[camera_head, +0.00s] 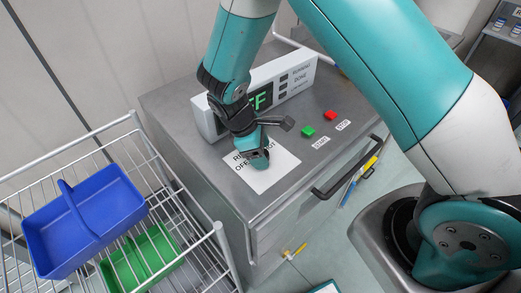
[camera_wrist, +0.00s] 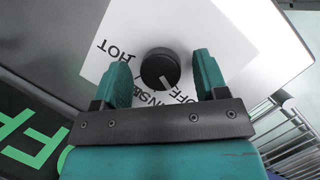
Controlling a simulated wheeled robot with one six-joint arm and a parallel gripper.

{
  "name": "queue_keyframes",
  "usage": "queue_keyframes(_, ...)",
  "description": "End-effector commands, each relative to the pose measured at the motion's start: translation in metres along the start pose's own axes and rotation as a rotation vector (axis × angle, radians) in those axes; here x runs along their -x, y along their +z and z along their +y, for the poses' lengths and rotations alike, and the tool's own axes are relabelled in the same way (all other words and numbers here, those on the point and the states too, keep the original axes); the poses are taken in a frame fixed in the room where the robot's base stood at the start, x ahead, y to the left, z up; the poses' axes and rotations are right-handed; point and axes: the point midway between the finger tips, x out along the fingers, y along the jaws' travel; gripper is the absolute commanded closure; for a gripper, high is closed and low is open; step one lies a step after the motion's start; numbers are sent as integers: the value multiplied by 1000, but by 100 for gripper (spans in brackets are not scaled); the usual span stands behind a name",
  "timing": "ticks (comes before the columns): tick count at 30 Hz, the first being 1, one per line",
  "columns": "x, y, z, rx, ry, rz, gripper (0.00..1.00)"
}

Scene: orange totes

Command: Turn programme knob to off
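The black programme knob (camera_wrist: 158,68) sits on a white label sheet (camera_wrist: 238,40) in the wrist view. Its white pointer line points down and to the right, toward the word OFF, between OFF and RINSE. My gripper (camera_wrist: 162,66) is open, with one teal finger on each side of the knob and a gap on both sides. In the head view my gripper (camera_head: 257,158) is over the label (camera_head: 272,172) and hides the knob. The display (camera_head: 262,98) shows green letters "FF"; my arm covers its left part.
A green button (camera_head: 308,131) and a red button (camera_head: 330,115) are on the steel top, right of the label. A bar handle (camera_head: 347,168) is on the cabinet front. A wire rack (camera_head: 140,120) holds a blue bin (camera_head: 112,205) and a green bin (camera_head: 160,250).

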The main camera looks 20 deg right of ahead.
Motion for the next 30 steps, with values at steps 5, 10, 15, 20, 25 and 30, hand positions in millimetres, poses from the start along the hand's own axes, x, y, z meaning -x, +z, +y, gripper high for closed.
queue_keyframes(5, 3, 0, 0, 0, 1, 2, 34)
queue_keyframes(10, 23, -2, 1, -2, 4, 5, 34)
queue_keyframes(15, 64, -2, 1, -1, 5, 7, 34)
queue_keyframes(20, 106, -2, 1, 0, 5, 6, 34)
queue_keyframes(25, 144, -1, 0, -1, 3, 4, 34)
queue_keyframes(30, 167, 0, 0, 0, 2, 2, 34)
